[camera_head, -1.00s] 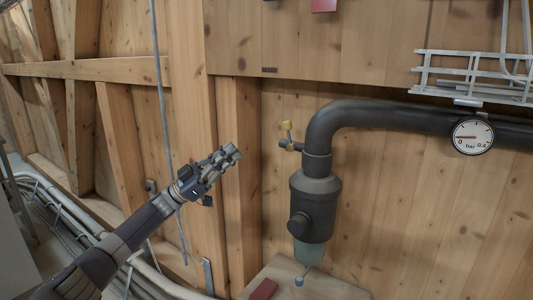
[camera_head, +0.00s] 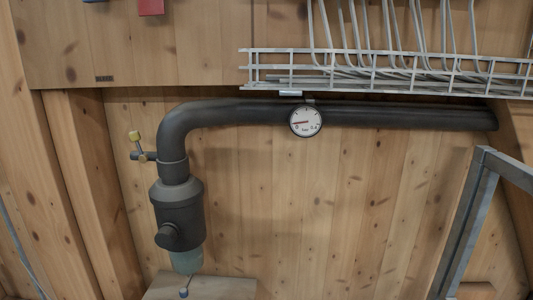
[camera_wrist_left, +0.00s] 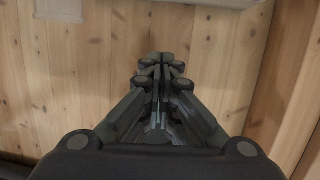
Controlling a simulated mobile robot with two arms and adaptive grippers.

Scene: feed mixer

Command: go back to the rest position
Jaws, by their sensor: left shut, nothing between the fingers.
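My left gripper (camera_wrist_left: 162,68) shows in the left wrist view with its fingers together and nothing between them. Wooden boards fill the view behind it. Neither of my grippers shows in the head view now. My right gripper is in no frame.
A dark pipe (camera_head: 250,112) with a pressure gauge (camera_head: 305,121) runs along the wooden wall. A dark filter housing (camera_head: 178,212) hangs at its left end, beside a small yellow-handled valve (camera_head: 135,138). A white wire rack (camera_head: 400,72) is above. A grey metal frame (camera_head: 463,225) stands at right.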

